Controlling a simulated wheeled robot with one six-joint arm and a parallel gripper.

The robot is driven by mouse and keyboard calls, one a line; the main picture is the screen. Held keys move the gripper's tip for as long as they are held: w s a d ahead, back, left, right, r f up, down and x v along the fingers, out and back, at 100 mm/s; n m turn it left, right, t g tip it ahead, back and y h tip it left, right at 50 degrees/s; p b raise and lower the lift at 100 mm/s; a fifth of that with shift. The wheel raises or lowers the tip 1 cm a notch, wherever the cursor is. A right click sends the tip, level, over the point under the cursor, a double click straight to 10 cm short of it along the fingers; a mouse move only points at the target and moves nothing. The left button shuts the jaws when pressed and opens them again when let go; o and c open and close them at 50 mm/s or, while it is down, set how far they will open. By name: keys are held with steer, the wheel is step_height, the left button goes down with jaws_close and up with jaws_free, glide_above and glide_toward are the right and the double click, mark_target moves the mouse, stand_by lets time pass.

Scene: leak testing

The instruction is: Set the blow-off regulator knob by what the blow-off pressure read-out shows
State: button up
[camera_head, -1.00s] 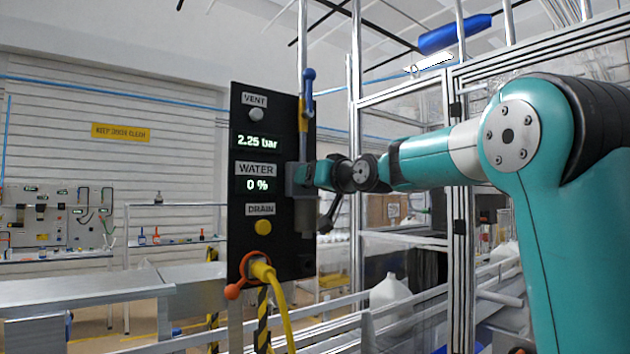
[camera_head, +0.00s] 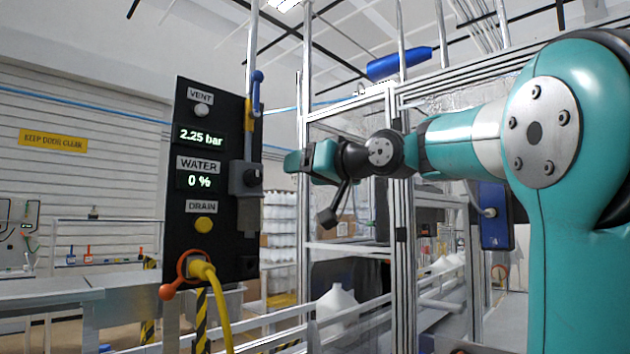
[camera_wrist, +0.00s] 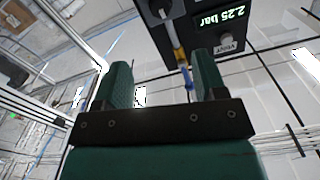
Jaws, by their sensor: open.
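A tall black panel (camera_head: 176,232) stands left of centre in the head view. Its lit read-out (camera_head: 201,136) shows 2.25 bar, between the VENT and WATER labels. A grey regulator block with a dark round knob (camera_head: 252,177) sits on the panel's right side. In the wrist view the same read-out (camera_wrist: 223,15) shows tilted at the top, and the grey block with its knob (camera_wrist: 162,13) is at the upper edge, partly cut off. My gripper (camera_head: 293,161) is open and empty, right of the knob and apart from it in the head view. Its two fingers (camera_wrist: 163,85) are spread in the wrist view.
The panel also bears a white VENT button (camera_head: 201,110), a 0 % WATER read-out (camera_head: 199,181) and a yellow DRAIN button (camera_head: 204,224). A blue-handled valve (camera_head: 257,90) stands above the block. A yellow hose (camera_head: 215,300) hangs below. A metal frame (camera_head: 305,200) rises behind my arm.

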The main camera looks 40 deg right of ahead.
steer(key=shift+s, duration=1.05)
steer(key=a+f+n+g+y, duration=0.3)
steer(key=a+f+g+y, duration=0.35)
steer(key=a+f, duration=1.25)
steer(key=s+a+f+n+g+h, duration=0.1)
steer(key=s+a+f+n+g, duration=0.2)
steer(key=s+f, duration=0.6)
steer(key=s+a+f+n+g+h, duration=0.2)
steer(key=s+a+f+g, duration=0.3)
steer(key=s+f+g, duration=0.3)
step_height(320, 180, down, 3)
steer(key=shift+s+r+n, duration=0.15)
steer(key=shift+s+n, duration=0.35)
steer(key=shift+s, duration=0.15)
steer(key=shift+g, duration=0.25)
steer(key=shift+c, duration=0.5)
